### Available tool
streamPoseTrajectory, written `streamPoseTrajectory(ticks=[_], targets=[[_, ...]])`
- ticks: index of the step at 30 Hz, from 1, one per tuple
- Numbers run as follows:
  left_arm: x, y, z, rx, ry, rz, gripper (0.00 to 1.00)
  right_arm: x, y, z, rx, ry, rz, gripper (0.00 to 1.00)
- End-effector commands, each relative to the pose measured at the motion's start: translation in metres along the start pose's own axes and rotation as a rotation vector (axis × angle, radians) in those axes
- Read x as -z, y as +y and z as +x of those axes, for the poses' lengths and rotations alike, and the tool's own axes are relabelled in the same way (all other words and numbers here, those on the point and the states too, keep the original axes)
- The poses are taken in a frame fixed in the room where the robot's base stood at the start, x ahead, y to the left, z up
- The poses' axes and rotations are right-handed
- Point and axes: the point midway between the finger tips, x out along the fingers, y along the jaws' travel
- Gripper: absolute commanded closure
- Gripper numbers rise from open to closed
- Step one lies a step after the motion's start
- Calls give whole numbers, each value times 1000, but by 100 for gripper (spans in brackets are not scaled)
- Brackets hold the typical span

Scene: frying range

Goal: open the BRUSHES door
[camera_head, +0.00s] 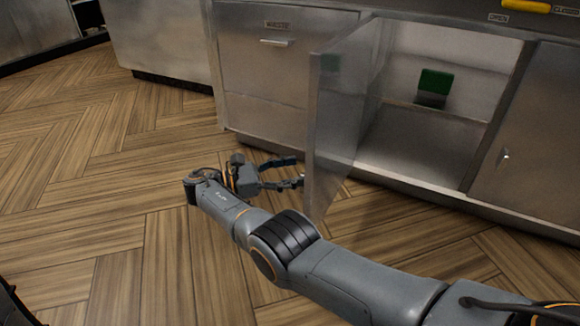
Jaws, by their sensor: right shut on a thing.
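The cabinet door (338,125) stands swung well out from the front, its free edge toward me. No BRUSHES label shows on the part of the door I see. The compartment behind it (420,140) is open to view, with a green block-like item (434,87) inside. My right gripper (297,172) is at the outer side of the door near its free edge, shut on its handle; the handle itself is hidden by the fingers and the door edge. My left gripper is not in view.
A panel labelled WASTE (270,75) is shut to the left of the open door. Another shut door (535,150) with a small handle is to the right. A yellow handle (527,6) shows at the top right. The wooden floor (90,170) at left is clear.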

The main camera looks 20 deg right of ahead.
Motion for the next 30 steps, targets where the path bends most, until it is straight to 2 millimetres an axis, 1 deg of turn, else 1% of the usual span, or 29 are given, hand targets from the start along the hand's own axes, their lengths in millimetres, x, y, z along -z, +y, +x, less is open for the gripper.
streamPoseTrajectory(ticks=[1,5,11,18,21,25,30], targets=[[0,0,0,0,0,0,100,-6,5,4,-9,-6,11,62],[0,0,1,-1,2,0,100,-11,6,2,-15,0,12,64],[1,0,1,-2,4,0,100,-29,4,5,-3,0,12,64],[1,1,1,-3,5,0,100,-72,3,4,1,-6,11,64],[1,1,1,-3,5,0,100,-86,2,4,2,-4,8,64],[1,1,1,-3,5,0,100,-97,1,3,3,-3,3,64],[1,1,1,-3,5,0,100,-101,1,3,3,-3,1,64]])
